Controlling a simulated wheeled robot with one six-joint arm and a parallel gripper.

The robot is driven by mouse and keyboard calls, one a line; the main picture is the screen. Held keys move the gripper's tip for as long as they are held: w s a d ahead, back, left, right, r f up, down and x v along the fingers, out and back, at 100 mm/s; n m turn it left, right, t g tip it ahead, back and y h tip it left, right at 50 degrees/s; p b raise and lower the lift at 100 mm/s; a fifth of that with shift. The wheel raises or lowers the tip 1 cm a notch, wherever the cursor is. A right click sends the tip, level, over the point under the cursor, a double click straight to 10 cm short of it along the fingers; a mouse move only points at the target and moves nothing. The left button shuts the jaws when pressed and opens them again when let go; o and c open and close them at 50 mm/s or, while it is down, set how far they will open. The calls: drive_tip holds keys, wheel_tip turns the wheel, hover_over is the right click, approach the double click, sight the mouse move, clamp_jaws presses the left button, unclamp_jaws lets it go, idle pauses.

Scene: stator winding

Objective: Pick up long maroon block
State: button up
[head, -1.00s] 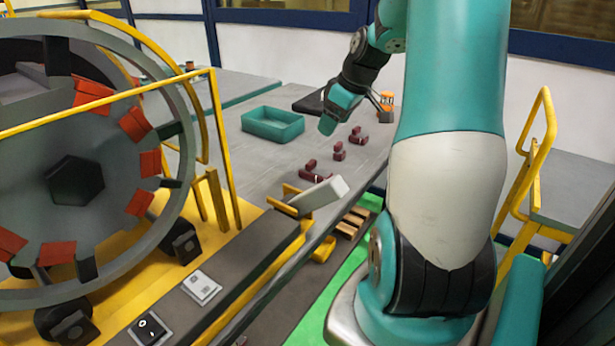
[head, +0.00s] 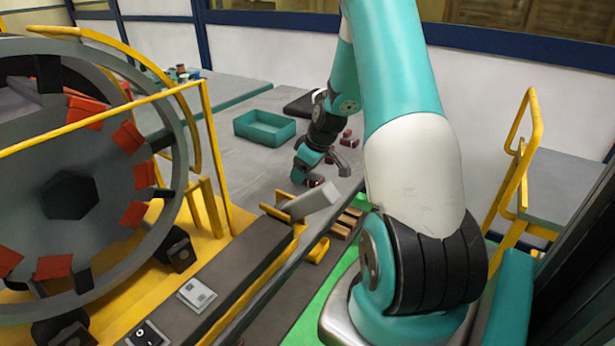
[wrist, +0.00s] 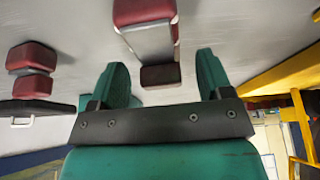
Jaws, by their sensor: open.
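My gripper (wrist: 162,72) is open and empty, with its green fingers spread. In the wrist view a maroon block (wrist: 145,12) with a grey middle part and a darker maroon near end (wrist: 160,76) lies ahead, its near end between the fingertips in the picture. I see no finger touching it. In the head view my gripper (head: 305,165) is low over the table, over the nearest maroon block (head: 314,182), which it partly hides. More maroon blocks (head: 348,139) lie behind and to the right, partly covered by the arm. Another maroon piece (wrist: 30,55) shows left in the wrist view.
A teal bin (head: 264,128) stands on the grey table (head: 225,160), behind and left of my gripper. The large stator ring (head: 180,190) and yellow railing (head: 205,110) stand at the left. A light grey box-shaped part (head: 310,199) on the yellow frame is close in front of my gripper.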

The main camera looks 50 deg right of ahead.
drive_tip(key=shift+w+a+f, duration=0.1)
drive_tip(key=shift+w+f, duration=0.15)
drive_tip(key=shift+f, duration=0.35)
clamp_jaws()
drive_tip(key=shift+r, duration=0.1)
